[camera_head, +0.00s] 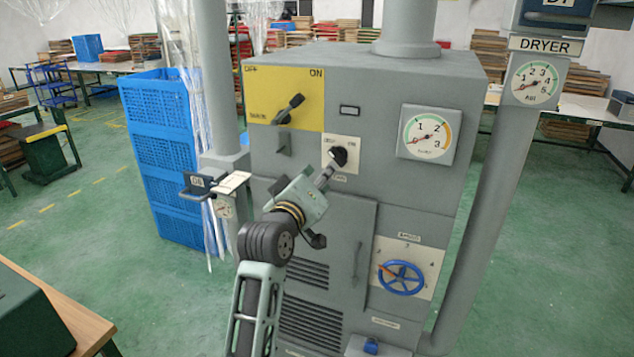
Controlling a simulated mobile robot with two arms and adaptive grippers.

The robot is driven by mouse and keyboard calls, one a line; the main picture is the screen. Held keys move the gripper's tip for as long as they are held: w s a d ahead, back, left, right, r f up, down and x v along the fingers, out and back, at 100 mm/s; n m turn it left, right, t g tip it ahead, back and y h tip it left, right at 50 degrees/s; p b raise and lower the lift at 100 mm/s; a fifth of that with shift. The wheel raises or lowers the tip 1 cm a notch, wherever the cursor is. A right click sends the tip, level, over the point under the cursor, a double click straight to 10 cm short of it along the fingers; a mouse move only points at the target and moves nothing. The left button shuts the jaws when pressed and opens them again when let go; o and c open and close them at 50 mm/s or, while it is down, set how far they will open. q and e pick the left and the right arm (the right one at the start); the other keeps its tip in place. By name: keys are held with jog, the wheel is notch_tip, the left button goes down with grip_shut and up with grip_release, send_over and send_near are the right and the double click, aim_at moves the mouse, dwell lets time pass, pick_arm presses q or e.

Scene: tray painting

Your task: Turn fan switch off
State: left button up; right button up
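The fan switch is a black rotary knob (338,156) on a small cream plate on the front of the grey machine. Small lettering sits above and below the knob, too small to read surely. My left gripper (327,173) comes up from the lower left, with its dark tip at the knob's lower left. The tip overlaps or nearly meets the knob; I cannot tell if it touches. The finger spacing is unclear at this angle. My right gripper is not in view.
A yellow OFF/ON panel (310,85) with a black lever (290,110) is above left of the knob. A gauge (427,135) is to the right, a blue handwheel (401,279) lower right. Blue crates (160,150) stand left. A small handled box (200,184) juts out left.

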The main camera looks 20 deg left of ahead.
pick_arm(q)
jog(key=shift+s, duration=1.35)
jog(key=shift+f, duration=0.1)
